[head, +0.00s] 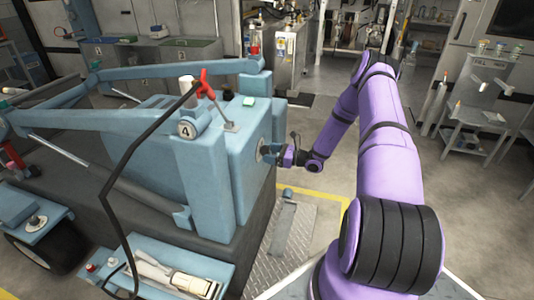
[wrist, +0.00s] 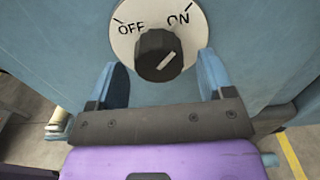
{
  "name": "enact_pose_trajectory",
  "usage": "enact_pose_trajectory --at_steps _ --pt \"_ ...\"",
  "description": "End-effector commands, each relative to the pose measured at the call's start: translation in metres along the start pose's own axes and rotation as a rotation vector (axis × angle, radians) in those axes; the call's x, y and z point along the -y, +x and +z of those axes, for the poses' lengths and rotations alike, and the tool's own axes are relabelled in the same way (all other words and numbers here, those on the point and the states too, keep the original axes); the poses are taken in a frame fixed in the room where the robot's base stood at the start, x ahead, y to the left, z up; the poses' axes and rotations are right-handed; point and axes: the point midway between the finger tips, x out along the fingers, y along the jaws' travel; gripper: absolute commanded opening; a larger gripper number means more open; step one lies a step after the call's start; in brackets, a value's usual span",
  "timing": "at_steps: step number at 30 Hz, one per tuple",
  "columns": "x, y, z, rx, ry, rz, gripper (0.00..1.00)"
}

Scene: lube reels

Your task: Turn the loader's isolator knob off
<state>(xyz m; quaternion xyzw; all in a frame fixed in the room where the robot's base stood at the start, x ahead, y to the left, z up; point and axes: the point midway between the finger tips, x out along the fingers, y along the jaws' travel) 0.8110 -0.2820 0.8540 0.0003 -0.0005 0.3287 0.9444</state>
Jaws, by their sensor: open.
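The isolator knob (wrist: 159,55) is dark and faceted, with a pale pointer mark. It sits on a round white plate (wrist: 185,18) marked OFF on the left and ON on the right, and the pointer slants toward ON. My gripper (wrist: 163,75) is open, with one blue finger on each side of the knob; I cannot tell whether either touches it. In the head view my gripper (head: 278,155) is at the right face of the blue loader (head: 240,180), hiding the knob and part of the white plate.
A black hose (head: 110,185) hangs in front. A grey trolley (head: 478,95) stands at the right. Open floor (head: 420,160) lies right of my arm.

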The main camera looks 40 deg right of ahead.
Motion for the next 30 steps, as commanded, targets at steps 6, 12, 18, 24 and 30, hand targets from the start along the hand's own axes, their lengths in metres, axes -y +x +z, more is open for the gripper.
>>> enact_pose_trajectory --at_steps 6,12,18,24,30 --pt "0.000 0.017 0.000 -0.002 -0.001 0.000 0.75" --pt "0.000 0.019 0.000 -0.001 -0.001 -0.001 0.75" --pt "0.000 0.019 0.000 -0.001 -0.001 0.000 0.56" --pt "0.000 0.019 0.000 -0.001 -0.001 0.000 0.26" --pt "0.001 0.019 0.000 -0.001 -0.019 0.000 0.26"
